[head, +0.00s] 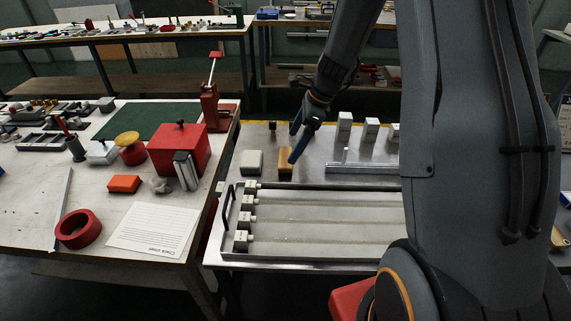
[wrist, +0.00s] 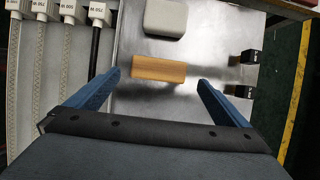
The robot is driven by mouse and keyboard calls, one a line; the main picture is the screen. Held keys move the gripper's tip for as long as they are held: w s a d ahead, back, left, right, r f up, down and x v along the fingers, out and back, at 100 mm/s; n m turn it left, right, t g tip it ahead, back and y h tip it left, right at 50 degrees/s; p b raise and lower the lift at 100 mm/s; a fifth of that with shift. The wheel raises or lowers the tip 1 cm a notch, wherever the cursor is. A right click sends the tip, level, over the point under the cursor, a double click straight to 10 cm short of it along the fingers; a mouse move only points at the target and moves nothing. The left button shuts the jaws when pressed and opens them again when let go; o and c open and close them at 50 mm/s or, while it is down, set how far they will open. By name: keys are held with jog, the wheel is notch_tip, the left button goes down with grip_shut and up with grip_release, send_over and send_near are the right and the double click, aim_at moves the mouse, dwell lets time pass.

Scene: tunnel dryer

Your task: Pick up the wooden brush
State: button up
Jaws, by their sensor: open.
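The wooden brush (wrist: 158,68) is a tan-orange block lying flat on the grey metal table. In the wrist view it lies just ahead of my fingertips, roughly centred between them. In the head view the brush (head: 285,160) stands behind the tray, partly covered by a blue finger. My gripper (head: 298,143) is open with its blue fingers apart and nothing between them. It also shows in the wrist view (wrist: 157,80), one finger to each side of the brush. I cannot tell its exact height above the table.
A pale rounded block (head: 252,162) sits beside the brush. A tray (head: 320,257) with white-tagged strips lies in front. Small black blocks (wrist: 250,57) stand to the right in the wrist view. A cluttered table (head: 90,195) with a red box (head: 180,150) is at left.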

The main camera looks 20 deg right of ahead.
aim_at(286, 157)
jog(key=p+x, duration=0.1)
jog(key=x, duration=0.6)
jog(key=shift+a+f+p, duration=0.15)
jog(key=shift+f+p, duration=0.05)
jog(key=shift+p, duration=0.15)
jog(key=c, duration=1)
